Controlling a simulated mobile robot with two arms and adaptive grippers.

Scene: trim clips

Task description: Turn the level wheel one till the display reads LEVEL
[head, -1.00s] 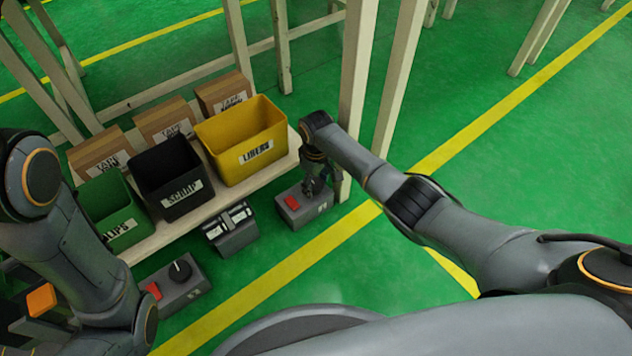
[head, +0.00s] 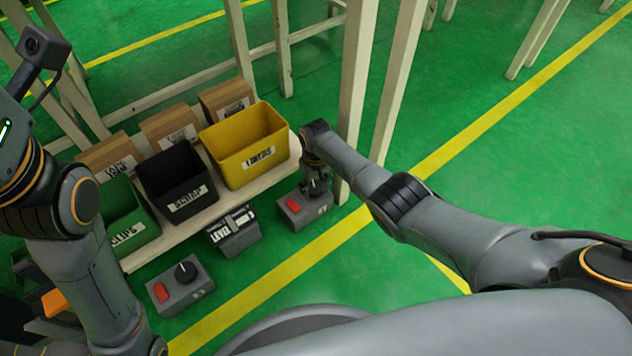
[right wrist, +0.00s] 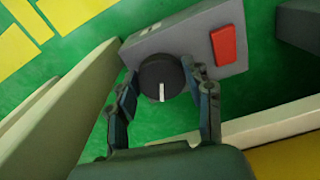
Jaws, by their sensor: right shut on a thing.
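My right gripper (head: 317,186) points down at the right grey control box (head: 305,212). In the right wrist view its two fingers (right wrist: 160,80) are shut on the sides of a round black wheel (right wrist: 158,66) with a white mark pointing toward the bottom of the picture. The box also carries a red button (right wrist: 223,45). The display (head: 233,231) is a dark unit on the floor in front of the shelf, and the word LEVEL seems to show on its left part. My left arm is at the left edge; its gripper is out of view.
A second grey box (head: 196,290) with a black knob (head: 185,271) and red button (head: 160,291) stands lower left. Green (head: 145,231), black (head: 192,202) and yellow (head: 226,146) bins stand on the low shelf. A pale table leg (head: 352,95) is close beside my right gripper.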

